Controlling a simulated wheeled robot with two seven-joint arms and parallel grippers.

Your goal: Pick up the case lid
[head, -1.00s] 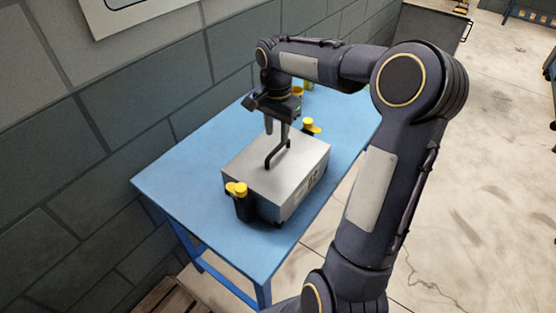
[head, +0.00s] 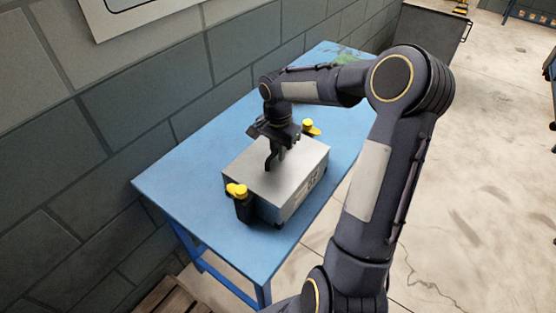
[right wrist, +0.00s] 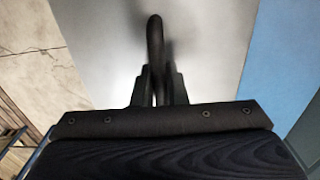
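The case lid (head: 300,155) is the flat silver-grey top of a box-shaped case (head: 296,199) on the blue table. A dark bar handle (right wrist: 155,45) stands up from it. My right gripper (head: 275,160) is low over the lid, pointing down. In the right wrist view its fingers (right wrist: 158,85) lie close on both sides of the handle and look shut on it. The lid (right wrist: 205,50) still rests on the case, with no gap seen. In the head view the gripper hides most of the handle. My left gripper is not in view.
Yellow-topped dark clamps stand at the case's near-left end (head: 240,200) and far end (head: 310,128). The blue table (head: 180,175) is clear to the left of the case. A block wall (head: 130,120) runs along the table's left side. A green item (head: 345,59) lies at the far end.

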